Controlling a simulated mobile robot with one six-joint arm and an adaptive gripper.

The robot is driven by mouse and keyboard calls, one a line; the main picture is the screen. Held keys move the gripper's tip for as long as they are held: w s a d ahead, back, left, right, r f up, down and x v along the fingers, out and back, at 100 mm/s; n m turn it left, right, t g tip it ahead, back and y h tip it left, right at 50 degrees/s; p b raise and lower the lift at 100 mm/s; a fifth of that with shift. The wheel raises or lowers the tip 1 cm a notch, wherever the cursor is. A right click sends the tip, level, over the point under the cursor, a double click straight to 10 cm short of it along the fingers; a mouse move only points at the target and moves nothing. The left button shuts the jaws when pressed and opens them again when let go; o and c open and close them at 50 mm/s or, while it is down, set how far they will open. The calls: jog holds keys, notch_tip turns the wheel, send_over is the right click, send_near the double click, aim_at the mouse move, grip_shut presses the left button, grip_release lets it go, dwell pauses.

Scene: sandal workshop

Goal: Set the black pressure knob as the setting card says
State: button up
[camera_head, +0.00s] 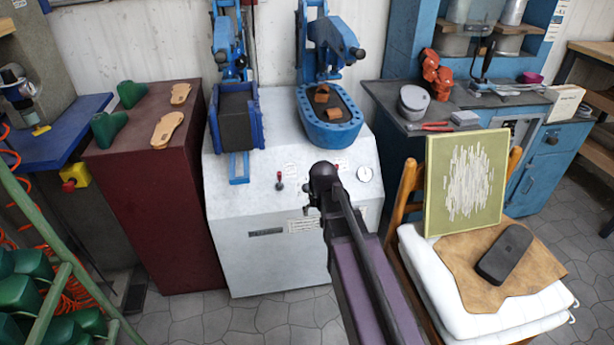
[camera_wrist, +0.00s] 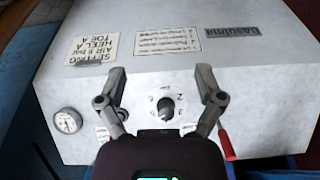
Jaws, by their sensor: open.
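The black pressure knob (camera_wrist: 166,108) sits on a white numbered dial on the machine's pale front panel. Which number it points to is too small to tell. My gripper (camera_wrist: 161,88) is open, with one finger on each side of the dial in the wrist view and nothing between them. I cannot tell how far the fingertips are from the panel. In the head view my gripper (camera_head: 322,196) is in front of the white machine (camera_head: 240,190) and hides the knob.
A round pressure gauge (camera_wrist: 67,121) and a red-handled lever (camera_wrist: 226,143) flank the dial on the panel. Blue presses (camera_head: 330,130) stand on top of the machine. A dark red cabinet (camera_head: 150,210) is on the left, a chair with a white cushion (camera_head: 450,290) on the right.

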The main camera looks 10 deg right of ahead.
jog(key=t+p, duration=0.2)
jog(key=p, duration=0.6)
send_near(307, 188)
notch_tip(307, 188, up, 3)
jog(key=shift+s+d+f, duration=0.1)
jog(key=shift+d+f, duration=0.05)
jog(key=shift+d, duration=0.1)
jog(key=shift+b, duration=0.35)
jog(key=b+x, duration=1.2)
jog(key=x, duration=0.1)
jog(key=shift+f, duration=0.35)
jog(key=c, duration=1.2)
